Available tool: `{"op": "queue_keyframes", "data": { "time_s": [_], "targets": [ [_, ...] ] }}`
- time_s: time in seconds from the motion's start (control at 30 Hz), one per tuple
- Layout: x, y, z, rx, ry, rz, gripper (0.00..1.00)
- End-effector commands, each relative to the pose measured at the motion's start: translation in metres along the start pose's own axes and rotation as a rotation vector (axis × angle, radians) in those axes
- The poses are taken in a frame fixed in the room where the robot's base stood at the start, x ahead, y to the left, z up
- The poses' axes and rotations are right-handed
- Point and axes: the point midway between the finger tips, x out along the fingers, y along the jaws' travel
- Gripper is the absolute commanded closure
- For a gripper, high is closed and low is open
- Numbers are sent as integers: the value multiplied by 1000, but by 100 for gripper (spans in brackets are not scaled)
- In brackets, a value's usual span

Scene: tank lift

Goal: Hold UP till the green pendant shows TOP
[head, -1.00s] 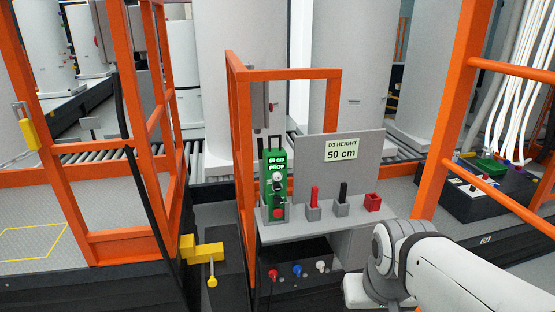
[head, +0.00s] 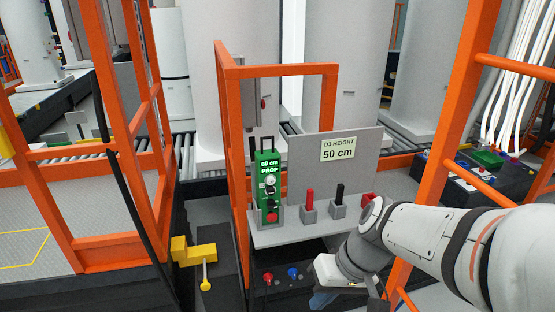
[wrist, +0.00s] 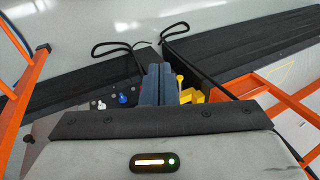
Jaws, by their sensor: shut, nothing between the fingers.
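The green pendant (head: 262,200) stands upright in a holder on the grey shelf. Its display reads PROP under a cm figure too small to read surely; it does not show TOP. A pale round button, a dark one and a red one sit below the display, and I cannot read which is UP. My gripper (wrist: 158,72) is shut and empty, its blue fingers together in the wrist view. In the head view the gripper (head: 323,299) is low, below the shelf front and right of the pendant, apart from it. The pendant is not in the wrist view.
A sign (head: 338,149) reads D3 HEIGHT 50 cm. Red and black levers (head: 339,196) stand right of the pendant. Orange posts (head: 234,150) frame the shelf. Coloured knobs (head: 292,272) lie beneath it. A yellow bracket (head: 193,251) is at left.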

Motion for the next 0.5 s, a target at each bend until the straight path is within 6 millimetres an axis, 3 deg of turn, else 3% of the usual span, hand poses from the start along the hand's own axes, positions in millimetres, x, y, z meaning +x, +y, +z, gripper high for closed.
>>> {"op": "queue_keyframes", "data": {
  "time_s": [0.1,0.23,0.37,0.5],
  "targets": [
    [5,-32,-30,-86,30,-252,100],
    [3,-57,-75,-177,182,-486,100],
    [-4,-62,-126,-239,415,-626,100],
    [-11,-49,-171,-276,660,-656,100]
  ]
}}
